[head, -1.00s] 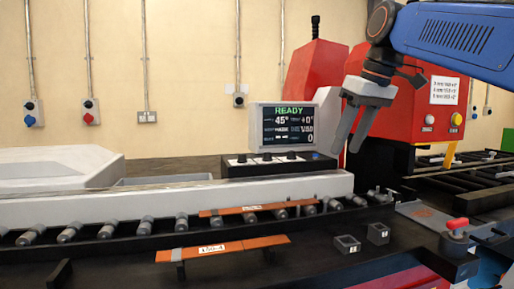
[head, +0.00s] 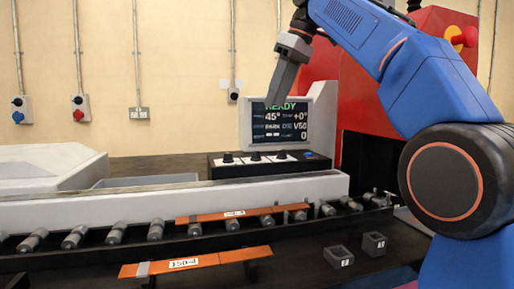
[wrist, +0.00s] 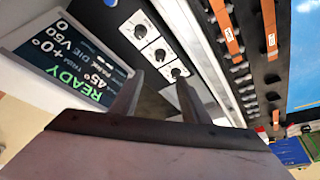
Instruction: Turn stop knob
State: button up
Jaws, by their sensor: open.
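The control panel (head: 268,168) has three dark knobs on white plates: left (head: 228,158), middle (head: 256,157) and right (head: 281,155). Their labels are too small to read, so I cannot tell which is the stop knob. The wrist view shows the same left (wrist: 176,73), middle (wrist: 160,54) and right (wrist: 139,30) knobs beyond my fingers. My gripper (head: 271,104) is above the panel, overlapping the screen's upper edge in the head view. In the wrist view my gripper (wrist: 160,78) is open and empty, its fingers apart and pointing towards the panel.
A screen (head: 287,125) reading READY stands right behind the panel. A white rail (head: 160,205) and rollers (head: 115,233) lie in front. Copper bars (head: 205,260) lie nearer. A red machine (head: 365,115) with a red-and-yellow button (head: 465,37) stands at right, partly behind my arm.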

aim_at(256, 156)
jog(key=x, duration=1.5)
jog(key=shift+f, duration=0.25)
jog(key=shift+c, duration=0.7)
jog(key=c, duration=0.9)
